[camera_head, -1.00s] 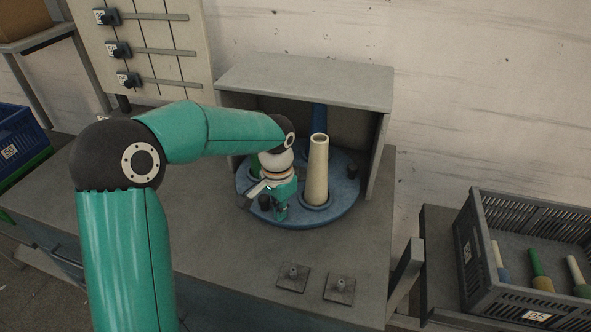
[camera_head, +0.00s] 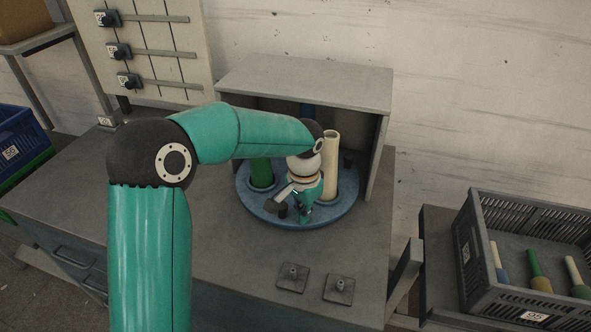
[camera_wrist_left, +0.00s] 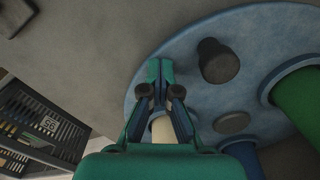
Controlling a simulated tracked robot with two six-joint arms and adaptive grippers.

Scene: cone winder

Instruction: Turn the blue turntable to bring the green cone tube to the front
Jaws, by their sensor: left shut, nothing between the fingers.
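The blue turntable (camera_head: 340,211) sits under a grey hood on the bench and also shows in the wrist view (camera_wrist_left: 205,110). The green cone tube (camera_head: 261,173) stands at its left; in the wrist view it is at the right edge (camera_wrist_left: 300,98). A cream cone tube (camera_head: 333,160) stands at the right, and a blue one (camera_head: 307,111) at the back, partly hidden. My left gripper (camera_head: 303,217) is shut and empty, low over the turntable's front. In the wrist view its fingertips (camera_wrist_left: 160,70) are beside a dark knob (camera_wrist_left: 218,60) on the turntable; contact is unclear. My right gripper is out of view.
The grey hood (camera_head: 310,82) covers the turntable's back, with a side wall at the right. A grey crate (camera_head: 480,262) with several small cones stands at right.

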